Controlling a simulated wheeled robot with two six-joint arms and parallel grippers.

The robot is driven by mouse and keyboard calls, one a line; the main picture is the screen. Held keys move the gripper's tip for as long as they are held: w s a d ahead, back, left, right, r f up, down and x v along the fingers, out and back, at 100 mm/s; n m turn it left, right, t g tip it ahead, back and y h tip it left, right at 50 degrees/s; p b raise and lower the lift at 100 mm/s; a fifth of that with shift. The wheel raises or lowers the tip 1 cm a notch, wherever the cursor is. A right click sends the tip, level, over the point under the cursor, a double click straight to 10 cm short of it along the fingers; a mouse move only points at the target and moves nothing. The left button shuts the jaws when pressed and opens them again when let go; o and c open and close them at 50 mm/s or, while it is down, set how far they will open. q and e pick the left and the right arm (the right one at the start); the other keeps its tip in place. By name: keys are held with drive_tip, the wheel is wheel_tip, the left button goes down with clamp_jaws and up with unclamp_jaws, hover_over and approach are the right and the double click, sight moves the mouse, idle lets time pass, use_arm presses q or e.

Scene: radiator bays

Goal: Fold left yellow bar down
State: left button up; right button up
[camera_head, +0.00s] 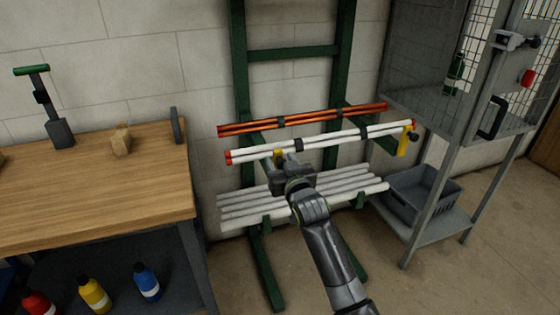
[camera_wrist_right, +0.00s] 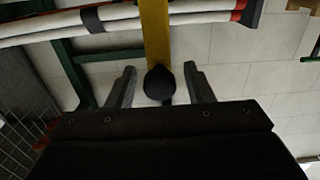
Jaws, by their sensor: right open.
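The left yellow bar (camera_head: 278,155) shows only as a short piece at the front of the green rack, mostly hidden behind my right gripper (camera_head: 286,170). In the right wrist view the yellow bar (camera_wrist_right: 155,35) runs in from the top edge and ends at a round black knob (camera_wrist_right: 159,84). My right gripper's two fingers are open, one on each side of the knob, with visible gaps. I cannot tell how deep the knob sits between them. A second yellow bar (camera_head: 403,144) is at the right end of the white tubes. My left gripper is not in view.
The green rack (camera_head: 241,80) holds orange tubes (camera_head: 345,114), white tubes with red ends (camera_head: 330,140), and several white tubes (camera_head: 350,190) lower down. A wooden workbench (camera_head: 90,190) stands left. A wire cage (camera_head: 440,90) and grey crate (camera_head: 425,195) stand right.

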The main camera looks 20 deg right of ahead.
drive_tip(key=shift+w, duration=0.6)
clamp_jaws()
drive_tip(key=shift+s, duration=0.1)
